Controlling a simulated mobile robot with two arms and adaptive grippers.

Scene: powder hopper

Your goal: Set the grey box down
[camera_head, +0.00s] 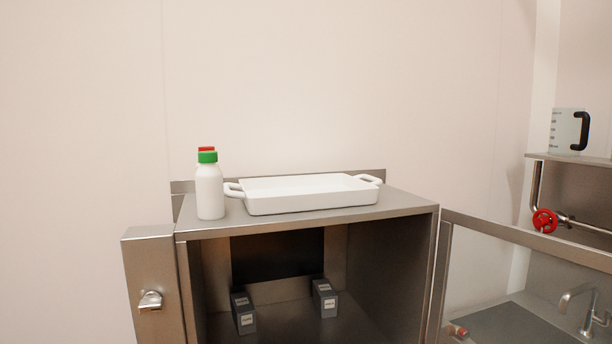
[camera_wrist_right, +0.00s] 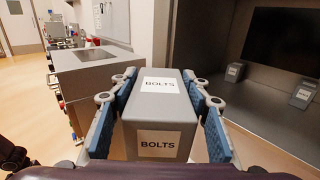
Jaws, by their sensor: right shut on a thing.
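A grey box (camera_wrist_right: 160,108) with white "BOLTS" labels fills the middle of the right wrist view. My right gripper (camera_wrist_right: 160,92) is shut on it, with the blue pads along its two sides. The box is in front of and to the left of an open steel cabinet, whose wall shows in the head view (camera_head: 396,265). The underside of the held box is hidden. Neither gripper shows in the head view.
Two similar grey boxes, left (camera_head: 243,313) and right (camera_head: 324,298), stand inside the cabinet with free floor between them. A white tray (camera_head: 305,203) and a green-capped bottle (camera_head: 209,190) stand on top. An open door (camera_head: 520,240) extends right.

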